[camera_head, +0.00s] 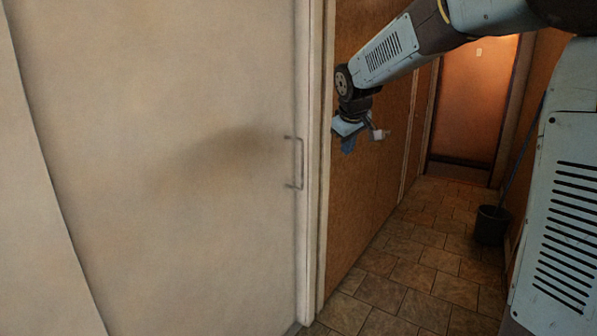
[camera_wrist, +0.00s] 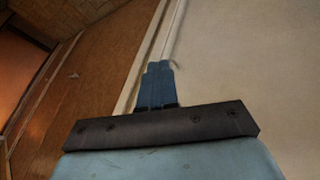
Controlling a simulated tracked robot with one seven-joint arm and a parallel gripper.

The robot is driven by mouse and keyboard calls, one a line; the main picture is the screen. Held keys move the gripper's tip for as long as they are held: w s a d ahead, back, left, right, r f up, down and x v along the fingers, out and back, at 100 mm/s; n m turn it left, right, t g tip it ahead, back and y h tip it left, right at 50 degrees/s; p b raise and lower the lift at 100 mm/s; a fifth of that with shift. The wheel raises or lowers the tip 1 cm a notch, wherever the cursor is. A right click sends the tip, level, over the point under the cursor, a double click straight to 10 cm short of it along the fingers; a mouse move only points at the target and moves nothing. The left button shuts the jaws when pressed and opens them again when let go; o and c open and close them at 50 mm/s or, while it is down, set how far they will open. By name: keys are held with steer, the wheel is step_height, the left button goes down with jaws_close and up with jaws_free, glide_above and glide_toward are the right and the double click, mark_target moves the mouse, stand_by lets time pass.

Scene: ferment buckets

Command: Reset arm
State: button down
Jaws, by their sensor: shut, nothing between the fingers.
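My arm (camera_head: 395,50) reaches in from the upper right in the head view, bent down at the wrist. My gripper (camera_head: 349,144) hangs at its end, to the right of the pale door and in front of the brown wall panel. In the wrist view my gripper (camera_wrist: 158,68) shows its two blue fingers side by side, shut with nothing between them. No held object shows in either view.
A large pale door (camera_head: 160,150) with a thin metal handle (camera_head: 299,163) fills the left. A tiled corridor floor (camera_head: 410,265) runs back to an orange door (camera_head: 474,100). A dark bucket (camera_head: 492,225) with a stick stands at the right wall.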

steer(key=s+d+f+m, duration=0.1)
steer(key=s+d+m, duration=0.1)
steer(key=s, duration=0.9)
steer(key=s+d+f+m, duration=0.2)
steer(key=s+d+m, duration=0.1)
steer(key=s, duration=0.9)
steer(key=s+d+f+m+g, duration=0.1)
steer(key=s+d, duration=0.4)
steer(key=s, duration=0.7)
steer(key=shift+f+m, duration=0.25)
steer(key=shift+m, duration=0.45)
steer(key=shift+d, duration=0.15)
